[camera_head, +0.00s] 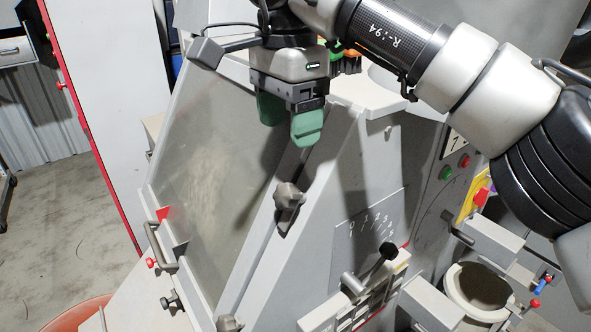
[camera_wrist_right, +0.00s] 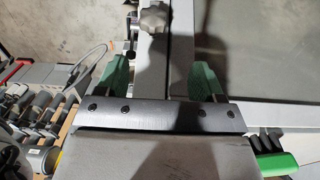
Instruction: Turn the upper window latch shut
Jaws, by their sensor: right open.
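The upper window latch (camera_head: 288,197) is a grey lobed knob on the right frame of the sloping window (camera_head: 205,170). A second, similar knob, the lower latch (camera_head: 229,323), sits at the bottom picture edge. My right gripper (camera_head: 288,118) has green fingers, is open and empty, and hangs above the upper latch, apart from it. In the right wrist view a grey lobed knob (camera_wrist_right: 155,20) lies beyond the gap between the open fingers (camera_wrist_right: 160,77). Whether the latch is turned shut I cannot tell. My left gripper is not in view.
A window handle (camera_head: 160,246) with red parts is at the window's left edge. Right of the latch are a numbered scale, a black-knobbed lever (camera_head: 388,251) and a panel with green and red buttons (camera_head: 455,168). A round opening (camera_head: 450,285) is at lower right. Floor shows at left.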

